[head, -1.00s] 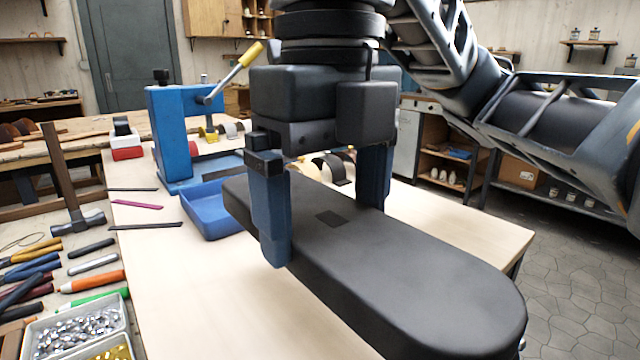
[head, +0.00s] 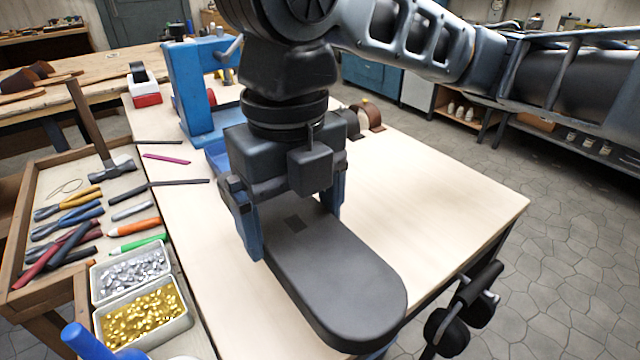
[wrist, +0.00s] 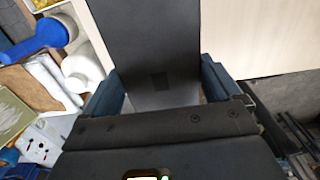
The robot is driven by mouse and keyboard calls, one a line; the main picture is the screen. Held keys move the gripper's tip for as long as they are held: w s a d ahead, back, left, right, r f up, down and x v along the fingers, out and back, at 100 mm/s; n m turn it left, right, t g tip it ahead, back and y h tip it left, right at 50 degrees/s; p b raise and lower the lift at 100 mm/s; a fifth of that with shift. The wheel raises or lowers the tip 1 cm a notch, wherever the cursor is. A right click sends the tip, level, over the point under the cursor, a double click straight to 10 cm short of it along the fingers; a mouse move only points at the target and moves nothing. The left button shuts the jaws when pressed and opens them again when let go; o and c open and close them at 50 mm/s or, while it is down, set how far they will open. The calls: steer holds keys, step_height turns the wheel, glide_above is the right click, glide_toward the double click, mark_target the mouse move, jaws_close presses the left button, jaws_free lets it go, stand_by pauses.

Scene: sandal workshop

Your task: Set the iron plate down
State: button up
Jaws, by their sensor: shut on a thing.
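The iron plate (head: 335,275) is a long dark grey slab with a rounded end and a small dark square on top. My gripper (head: 291,222) is shut on it from above, one blue finger against each long side. The rounded end points to the front right, close to the front edge of the workbench (head: 430,185). I cannot tell whether the plate's underside touches the bench top. In the wrist view the plate (wrist: 158,40) runs straight between the fingers of my gripper (wrist: 160,88). My gripper hides the plate's far end in the head view.
A blue press (head: 192,90) stands behind my gripper, with a blue tray (head: 215,152) partly hidden. A hammer (head: 110,165), coloured tools and bins of silver rivets (head: 130,272) and gold rivets (head: 143,316) lie left.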

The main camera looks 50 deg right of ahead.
glide_above(258, 270)
step_height(258, 270, down, 4)
steer(key=shift+w+r, duration=0.1)
steer(key=shift+r, duration=0.1)
steer(key=shift+f, duration=1.95)
steer(key=shift+f, duration=0.15)
steer(key=o, duration=1.8)
steer(key=shift+f, duration=0.1)
steer(key=shift+c, duration=0.2)
step_height(258, 270, up, 12)
steer(key=shift+r+p, duration=0.15)
steer(key=shift+p, duration=0.25)
